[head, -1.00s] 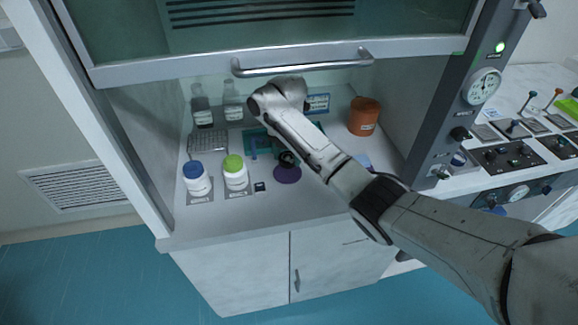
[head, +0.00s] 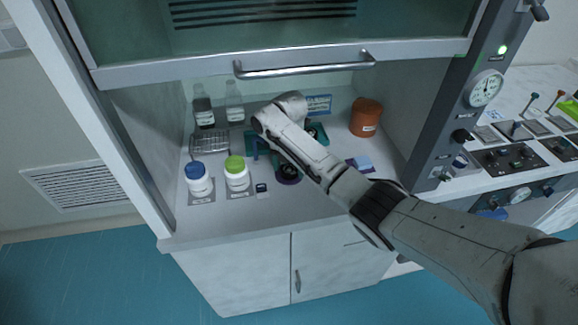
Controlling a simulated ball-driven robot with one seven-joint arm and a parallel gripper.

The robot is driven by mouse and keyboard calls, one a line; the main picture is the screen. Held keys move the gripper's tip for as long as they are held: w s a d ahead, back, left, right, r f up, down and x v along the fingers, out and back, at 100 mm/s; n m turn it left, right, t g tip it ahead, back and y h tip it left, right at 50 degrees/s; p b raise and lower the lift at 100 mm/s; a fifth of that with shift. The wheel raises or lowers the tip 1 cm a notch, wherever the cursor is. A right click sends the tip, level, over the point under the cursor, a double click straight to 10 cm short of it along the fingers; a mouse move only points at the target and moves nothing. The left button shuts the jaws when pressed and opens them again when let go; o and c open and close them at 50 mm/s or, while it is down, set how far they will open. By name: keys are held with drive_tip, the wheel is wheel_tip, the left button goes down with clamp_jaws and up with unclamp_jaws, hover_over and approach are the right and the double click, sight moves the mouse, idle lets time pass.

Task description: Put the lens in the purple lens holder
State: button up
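My gripper (head: 289,172) is a dark shape under my forearm, directly over or at the purple piece. I cannot tell whether they touch. Its fingers are too small and shaded to show whether they are open or shut. No lens can be made out. A small purple-blue upright piece (head: 254,149) stands to the left, by a green tray (head: 258,138).
A blue-capped jar (head: 198,182) and a green-capped jar (head: 237,177) stand at left. Bottles (head: 204,112) and a wire rack (head: 209,144) are behind them. An orange container (head: 365,118) stands at right.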

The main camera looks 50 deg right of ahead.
sight(289, 169)
drive_tip(key=shift+o, duration=0.6)
drive_tip(key=shift+r, duration=0.1)
wheel_tip(289, 169, up, 12)
idle(0.8)
